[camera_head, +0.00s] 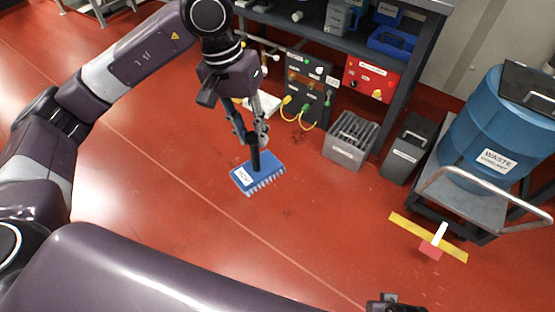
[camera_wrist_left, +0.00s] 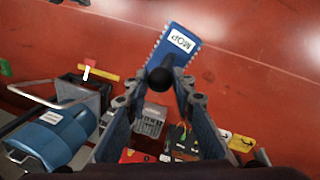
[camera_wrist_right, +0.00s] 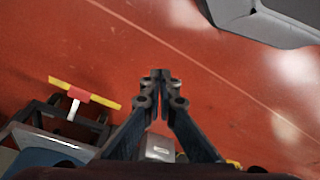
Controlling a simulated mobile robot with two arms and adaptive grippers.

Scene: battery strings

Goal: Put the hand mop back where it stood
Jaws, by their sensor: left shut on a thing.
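The hand mop (camera_head: 270,177) has a blue block head with a white label, pale bristles and an upright black handle. My left gripper (camera_head: 254,140) is shut on the handle, with the head below it, over the open red floor. I cannot tell whether the bristles touch the floor. In the left wrist view the mop head (camera_wrist_left: 172,50) reads "MOP", and the round handle top (camera_wrist_left: 160,78) lies between the fingers (camera_wrist_left: 160,90). My right gripper (camera_wrist_right: 160,76) is shut and empty above the floor; only a bit of it shows at the bottom of the head view.
A yellow strip (camera_head: 403,223) with a red block lies on the floor at right. Behind it stands a cart with a blue waste drum (camera_head: 485,130). A grey ribbed box (camera_head: 350,140), a dark case (camera_head: 408,148) and a cabled unit (camera_head: 308,85) stand near the shelf.

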